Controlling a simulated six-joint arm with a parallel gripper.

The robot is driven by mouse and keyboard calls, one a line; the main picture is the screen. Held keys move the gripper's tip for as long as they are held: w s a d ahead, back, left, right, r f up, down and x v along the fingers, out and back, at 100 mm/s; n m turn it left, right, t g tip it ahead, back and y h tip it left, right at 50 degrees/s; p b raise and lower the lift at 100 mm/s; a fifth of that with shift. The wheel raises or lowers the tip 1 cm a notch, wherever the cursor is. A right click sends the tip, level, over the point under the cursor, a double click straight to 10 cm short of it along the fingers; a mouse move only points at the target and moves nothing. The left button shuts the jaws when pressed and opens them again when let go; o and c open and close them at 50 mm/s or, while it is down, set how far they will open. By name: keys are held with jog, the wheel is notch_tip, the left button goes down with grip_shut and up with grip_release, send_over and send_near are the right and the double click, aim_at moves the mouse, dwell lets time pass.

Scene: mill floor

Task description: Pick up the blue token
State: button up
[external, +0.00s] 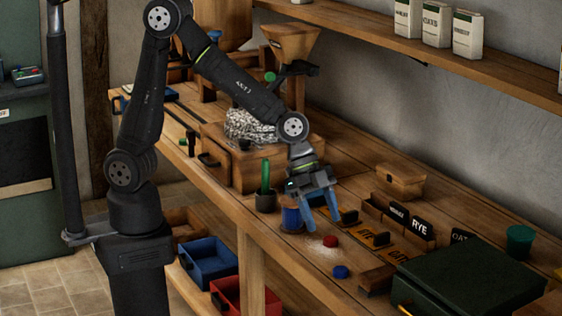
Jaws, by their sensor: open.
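The blue token (341,272) is a small round disc lying flat near the front edge of the wooden workbench. A similar red token (330,241) lies a little behind it, beside a patch of white powder. My gripper (322,224) points down with its two blue fingers apart and nothing visible between them. It is above and to the left of the blue token, close to the red one. Its exact height over the bench is hard to tell.
A blue spool (291,219) stands just left of my fingers, with a dark pot (266,201) holding a green stick beyond it. Orange labelled plates (372,237) and a wooden block (376,279) lie to the right. A dark green case (470,275) fills the right end.

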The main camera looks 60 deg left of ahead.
aim_at(340, 269)
jog(key=x, duration=1.1)
jog(key=shift+d+f, duration=0.25)
jog(key=shift+d, duration=0.05)
jog(key=c, duration=1.1)
jog(key=shift+o, duration=0.2)
jog(key=shift+r, duration=0.1)
